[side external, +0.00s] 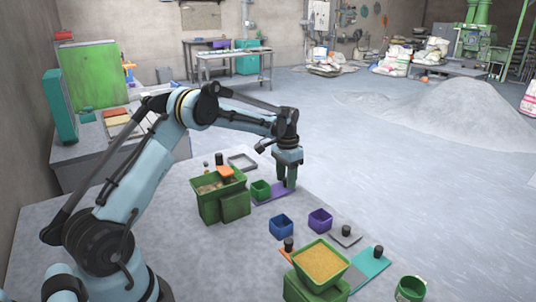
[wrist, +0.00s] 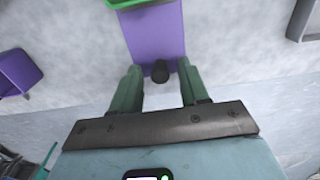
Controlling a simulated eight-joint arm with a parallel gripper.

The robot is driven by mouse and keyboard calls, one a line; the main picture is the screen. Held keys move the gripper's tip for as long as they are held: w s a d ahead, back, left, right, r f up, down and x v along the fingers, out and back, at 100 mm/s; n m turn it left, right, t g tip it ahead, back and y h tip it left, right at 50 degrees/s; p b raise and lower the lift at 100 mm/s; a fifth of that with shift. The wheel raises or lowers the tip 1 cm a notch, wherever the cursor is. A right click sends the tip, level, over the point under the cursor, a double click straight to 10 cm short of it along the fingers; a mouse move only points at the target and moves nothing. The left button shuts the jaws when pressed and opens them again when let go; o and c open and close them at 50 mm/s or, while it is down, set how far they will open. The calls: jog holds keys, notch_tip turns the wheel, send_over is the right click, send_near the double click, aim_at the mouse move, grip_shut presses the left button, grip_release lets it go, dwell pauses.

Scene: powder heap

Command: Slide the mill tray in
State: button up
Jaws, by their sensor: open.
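A flat purple tray (side external: 268,197) lies on the table in front of the green mill (side external: 222,200), with a small green cup (side external: 260,188) on it. In the wrist view the purple tray (wrist: 155,35) runs away from me and has a black knob (wrist: 160,71) at its near end. My gripper (side external: 287,185) points down at that end of the tray. Its two green fingers (wrist: 160,73) are apart, one on each side of the knob, with gaps visible. Part of the green cup (wrist: 125,3) shows at the wrist view's top edge. Whether the fingers touch the table is unclear.
A blue bin (side external: 281,226) and a purple bin (side external: 320,220) stand nearby. A green bin of yellow powder (side external: 321,262), several knobbed plates and a green cup (side external: 410,289) are nearer the camera. A grey frame tray (side external: 242,161) lies behind. The table's edge is close to my gripper.

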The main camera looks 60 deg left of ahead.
aim_at(257, 186)
grip_shut()
jog(key=shift+s, duration=5.2)
jog(key=shift+c, duration=0.2)
grip_release()
notch_tip(257, 186, up, 8)
jog(key=shift+f, duration=0.2)
jog(key=s+d+r+t, duration=0.2)
jog(key=s+d, duration=0.3)
jog(key=d, duration=0.4)
jog(key=s+d+r+t, duration=0.3)
jog(key=s+d+t, duration=0.2)
jog(key=d, duration=0.5)
jog(key=shift+s+d, duration=0.15)
jog(key=shift+d, duration=0.1)
